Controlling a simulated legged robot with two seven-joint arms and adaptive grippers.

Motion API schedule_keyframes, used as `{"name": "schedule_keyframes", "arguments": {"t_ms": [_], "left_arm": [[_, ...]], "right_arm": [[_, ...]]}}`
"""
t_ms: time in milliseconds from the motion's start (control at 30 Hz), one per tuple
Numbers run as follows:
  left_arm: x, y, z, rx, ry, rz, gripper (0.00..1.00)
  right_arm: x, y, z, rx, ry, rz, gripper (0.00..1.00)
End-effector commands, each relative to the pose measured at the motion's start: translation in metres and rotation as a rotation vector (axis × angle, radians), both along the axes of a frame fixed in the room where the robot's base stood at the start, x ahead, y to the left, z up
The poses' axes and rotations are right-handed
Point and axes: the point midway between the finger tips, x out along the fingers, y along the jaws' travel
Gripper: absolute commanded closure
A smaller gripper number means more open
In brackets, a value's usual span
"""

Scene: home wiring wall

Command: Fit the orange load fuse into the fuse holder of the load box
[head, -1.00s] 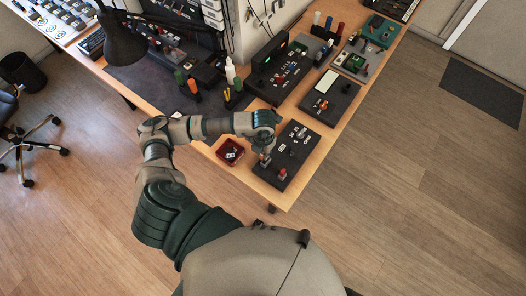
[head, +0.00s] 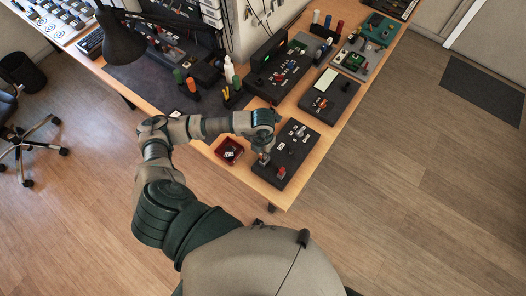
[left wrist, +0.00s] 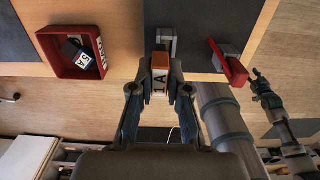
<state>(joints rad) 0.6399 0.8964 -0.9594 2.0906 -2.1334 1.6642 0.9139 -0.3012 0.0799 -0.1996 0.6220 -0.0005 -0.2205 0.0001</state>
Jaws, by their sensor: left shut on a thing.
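The dark load box (head: 299,152) lies flat on the front end of the bench. My left gripper (head: 263,158) is over its near left part. In the left wrist view my left gripper (left wrist: 160,97) is shut on the orange fuse (left wrist: 160,62), whose white label reads 1A. A grey fuse holder (left wrist: 166,34) on the box shows just beyond the fuse. The fuse's lower end is hidden, so I cannot tell whether it touches or sits in the holder. A dark jointed part (left wrist: 267,98) at the right may be my right gripper; its jaws are unclear.
A red lever (left wrist: 231,63) rises from the box close to the right of my gripper. Another dark box (head: 330,96) lies behind. The bench's front edge is near.

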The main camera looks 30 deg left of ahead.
Motion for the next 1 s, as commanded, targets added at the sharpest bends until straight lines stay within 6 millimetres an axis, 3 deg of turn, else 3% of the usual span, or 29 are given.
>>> {"name": "schedule_keyframes", "arguments": {"t_ms": [1000], "left_arm": [[-0.0001,-0.0073,0.0001,0.009,-0.001,-0.003,1.0]], "right_arm": [[-0.0002,-0.0001,-0.0014,0.0,0.001,0.0,0.58]]}}
